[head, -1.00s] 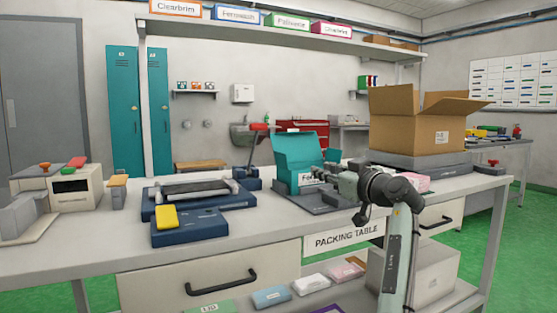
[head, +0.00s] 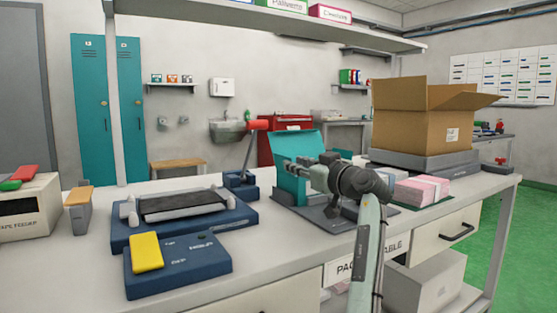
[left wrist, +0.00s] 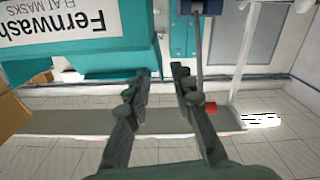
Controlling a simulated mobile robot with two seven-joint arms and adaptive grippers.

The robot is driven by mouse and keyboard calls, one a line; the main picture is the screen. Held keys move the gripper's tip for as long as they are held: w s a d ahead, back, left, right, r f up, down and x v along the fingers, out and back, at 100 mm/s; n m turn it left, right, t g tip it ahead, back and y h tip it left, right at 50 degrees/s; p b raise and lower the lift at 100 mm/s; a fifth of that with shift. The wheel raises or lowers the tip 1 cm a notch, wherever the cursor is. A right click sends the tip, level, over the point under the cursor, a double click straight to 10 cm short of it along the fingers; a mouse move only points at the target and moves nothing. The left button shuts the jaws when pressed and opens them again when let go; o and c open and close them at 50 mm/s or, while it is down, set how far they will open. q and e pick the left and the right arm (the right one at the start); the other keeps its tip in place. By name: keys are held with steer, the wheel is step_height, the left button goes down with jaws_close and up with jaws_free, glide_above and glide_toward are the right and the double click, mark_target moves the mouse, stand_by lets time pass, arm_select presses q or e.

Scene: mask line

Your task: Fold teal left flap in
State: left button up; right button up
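A teal carton (head: 293,143) with its lid panel standing up sits on a dark fixture (head: 325,218) on the packing table. My left gripper (head: 286,171) overlaps the carton's front in the head view and hides its label and much of its sides. In the left wrist view the carton (left wrist: 95,60) fills the upper left, with its "Fernwash Flat Masks" label showing. The gripper's two fingers (left wrist: 160,74) are apart there, just right of the carton's edge, with nothing between them. I cannot clearly tell the left flap from the carton's side. My right gripper is not in view.
To the right are pink packs (head: 422,190) and an open cardboard box (head: 425,122) on a grey stand.

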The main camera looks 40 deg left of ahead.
mark_target(275, 157)
arm_select(q)
steer(key=x, duration=0.7)
steer(key=shift+c, duration=0.3)
jaws_close()
